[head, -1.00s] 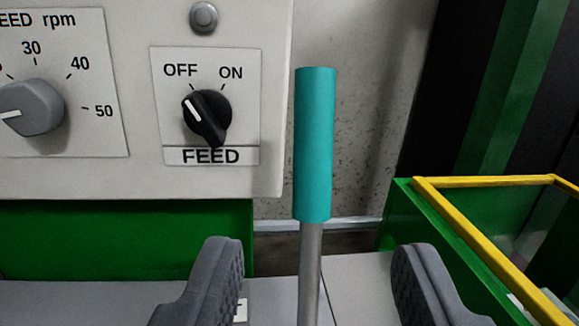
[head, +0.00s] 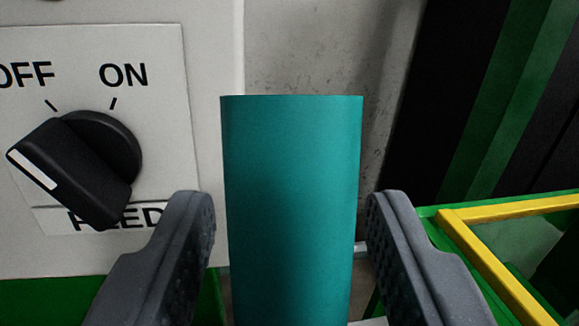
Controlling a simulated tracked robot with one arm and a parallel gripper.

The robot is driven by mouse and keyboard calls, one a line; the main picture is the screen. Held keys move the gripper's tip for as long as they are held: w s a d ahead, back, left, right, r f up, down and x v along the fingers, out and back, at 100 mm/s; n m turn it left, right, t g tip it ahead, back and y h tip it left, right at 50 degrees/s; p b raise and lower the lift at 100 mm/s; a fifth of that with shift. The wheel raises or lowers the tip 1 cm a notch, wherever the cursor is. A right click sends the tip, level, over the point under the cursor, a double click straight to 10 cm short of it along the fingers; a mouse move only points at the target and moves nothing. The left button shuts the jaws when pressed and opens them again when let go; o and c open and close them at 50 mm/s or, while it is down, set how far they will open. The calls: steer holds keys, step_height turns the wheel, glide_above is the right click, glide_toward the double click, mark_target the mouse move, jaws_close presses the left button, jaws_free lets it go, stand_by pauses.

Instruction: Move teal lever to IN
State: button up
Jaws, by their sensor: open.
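The teal lever (head: 292,190) stands upright in the middle of the head view, its thick teal grip large and close. Its lower shaft is out of view below. My gripper (head: 290,215) is open, with one grey padded finger to the left of the grip and one to the right. The grip is between the fingers, with a narrow gap showing on each side. No IN label shows.
Left of the lever is a pale panel with a black FEED knob (head: 80,165) marked OFF and ON, its white mark toward OFF. To the right stands a green box with a yellow rim (head: 510,207). A grey wall (head: 325,50) is behind.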

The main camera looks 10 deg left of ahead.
steer(key=shift+w+a, duration=0.1)
steer(key=shift+w, duration=0.4)
jaws_close()
